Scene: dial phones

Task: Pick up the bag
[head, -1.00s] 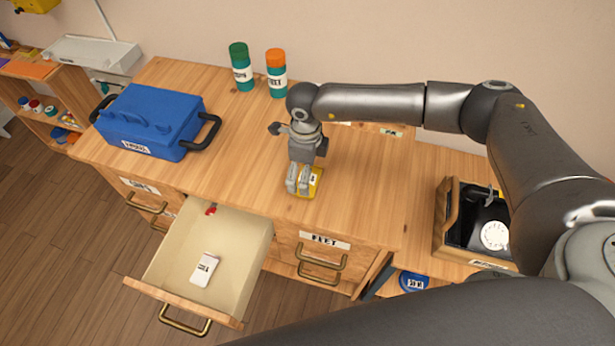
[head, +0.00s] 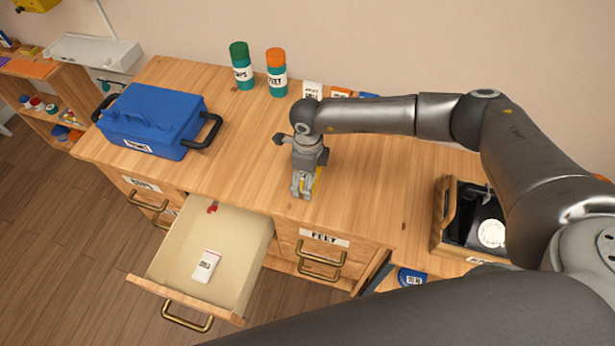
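My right gripper (head: 302,187) points down over the front part of the wooden desk top. A small yellow item (head: 319,178), perhaps the bag, shows as a narrow strip at the right side of the fingers; most of it is hidden behind them. The fingers look close together, but I cannot tell whether they hold it. A blue case-like thing with black side handles (head: 150,120) and a white label stands at the left of the desk, well apart from the gripper. My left gripper is not in view.
An open drawer (head: 235,245) holds a white labelled box (head: 206,266) and a small red item. A green-capped bottle (head: 242,66) and an orange-capped bottle (head: 276,72) stand at the back. A wooden box (head: 445,215) with a black dial phone (head: 483,222) is at the right.

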